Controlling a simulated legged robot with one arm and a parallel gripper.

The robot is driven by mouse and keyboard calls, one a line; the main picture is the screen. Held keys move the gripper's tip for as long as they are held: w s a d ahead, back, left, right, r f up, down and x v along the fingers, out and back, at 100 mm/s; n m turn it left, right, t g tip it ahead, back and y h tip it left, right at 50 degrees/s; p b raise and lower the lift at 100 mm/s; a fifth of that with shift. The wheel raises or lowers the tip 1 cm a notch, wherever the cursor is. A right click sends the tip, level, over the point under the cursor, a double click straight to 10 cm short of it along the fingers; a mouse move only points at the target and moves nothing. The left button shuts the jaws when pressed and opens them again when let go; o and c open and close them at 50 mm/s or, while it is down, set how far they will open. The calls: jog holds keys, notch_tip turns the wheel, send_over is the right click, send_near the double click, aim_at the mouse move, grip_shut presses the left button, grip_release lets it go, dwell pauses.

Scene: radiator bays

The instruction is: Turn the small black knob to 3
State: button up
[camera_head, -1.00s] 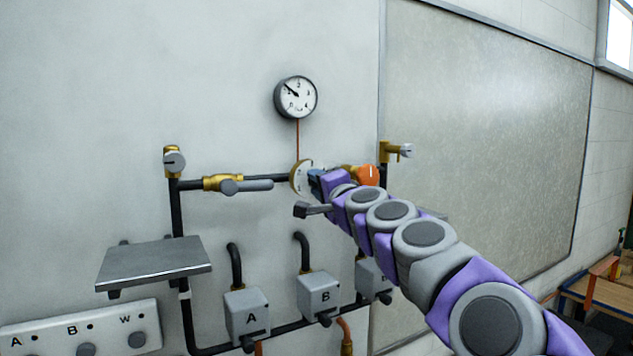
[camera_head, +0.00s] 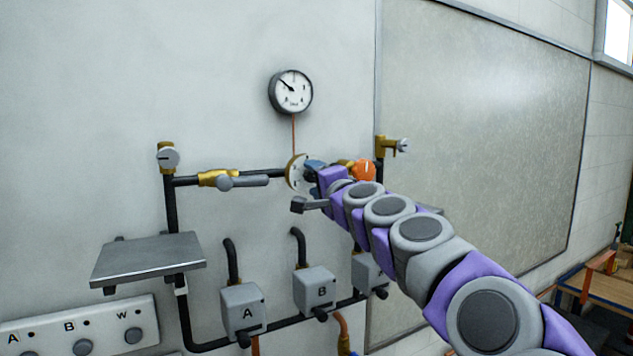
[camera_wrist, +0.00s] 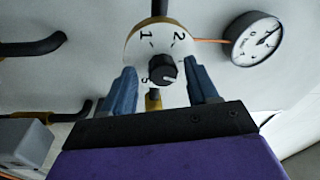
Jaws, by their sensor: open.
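The small black knob (camera_wrist: 162,68) sits at the middle of a round white dial (camera_wrist: 133,48) with a brass rim. The numbers 1 and 2 show at the dial's top in the wrist view, and part of another at its lower left; I see no 3. A pale line on the knob's face points roughly right, but its exact setting is hard to read. My gripper (camera_wrist: 160,68) is open, with one blue finger on each side of the knob; I cannot tell whether they touch it. In the head view the dial (camera_head: 292,172) shows edge-on and my gripper hides the knob.
A gauge (camera_head: 291,92) hangs above the dial. An orange knob (camera_head: 364,170) is close behind my gripper. A brass valve with a grey lever (camera_head: 245,181) is left of the dial. Boxes A (camera_head: 243,308) and B (camera_head: 314,291) and a metal shelf (camera_head: 148,258) are below.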

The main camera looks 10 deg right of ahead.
jog(key=b+v, duration=0.1)
jog(key=v, duration=1.6)
jog(key=shift+d+f, duration=0.2)
